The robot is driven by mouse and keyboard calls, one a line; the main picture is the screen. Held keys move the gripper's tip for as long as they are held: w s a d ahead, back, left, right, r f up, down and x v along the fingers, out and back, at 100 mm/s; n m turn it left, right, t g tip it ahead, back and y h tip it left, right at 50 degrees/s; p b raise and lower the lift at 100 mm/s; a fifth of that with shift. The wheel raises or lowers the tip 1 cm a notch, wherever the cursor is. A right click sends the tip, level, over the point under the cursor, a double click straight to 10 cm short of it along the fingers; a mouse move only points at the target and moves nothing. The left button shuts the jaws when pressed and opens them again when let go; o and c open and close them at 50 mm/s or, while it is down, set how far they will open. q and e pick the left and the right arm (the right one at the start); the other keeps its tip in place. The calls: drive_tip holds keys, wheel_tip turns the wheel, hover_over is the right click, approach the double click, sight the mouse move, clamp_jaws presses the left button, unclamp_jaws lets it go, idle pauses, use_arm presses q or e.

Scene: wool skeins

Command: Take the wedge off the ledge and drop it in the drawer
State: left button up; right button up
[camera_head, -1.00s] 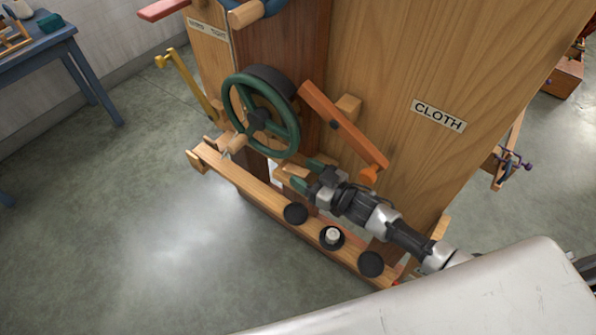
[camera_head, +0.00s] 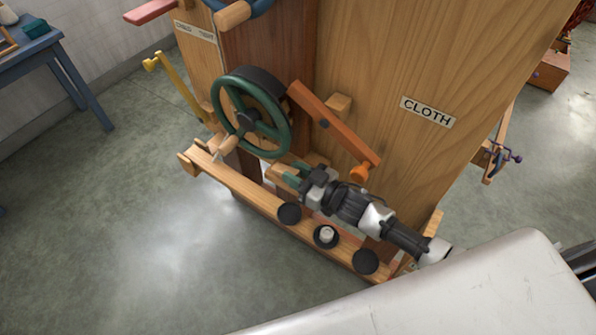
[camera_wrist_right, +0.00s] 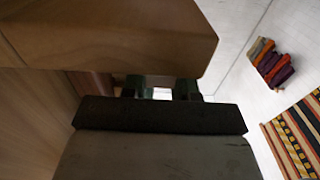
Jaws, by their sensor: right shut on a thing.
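My right gripper (camera_head: 292,174), with green fingertips, is low in front of the wooden machine, just right of the green handwheel. It is shut on a small pale wooden piece, which I take to be the wedge (camera_head: 281,170); the fingers partly hide it. The piece is over or against the wooden ledge (camera_head: 238,186) along the machine's foot; I cannot tell whether it touches. In the right wrist view the dark fingers (camera_wrist_right: 160,88) show small, and their grasp is mostly hidden. My left gripper is not in view.
The green handwheel (camera_head: 252,110) and an orange lever (camera_head: 335,125) stand close to my right gripper. Several black round knobs (camera_head: 289,213) line the ledge. A large wooden block (camera_wrist_right: 110,35) fills the top of the wrist view.

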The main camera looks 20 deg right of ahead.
drive_tip(key=s+a+b, duration=0.1)
drive_tip(key=s+a, duration=0.9)
drive_tip(key=a, duration=0.3)
drive_tip(key=shift+s, duration=0.15)
drive_tip(key=shift+a, duration=0.1)
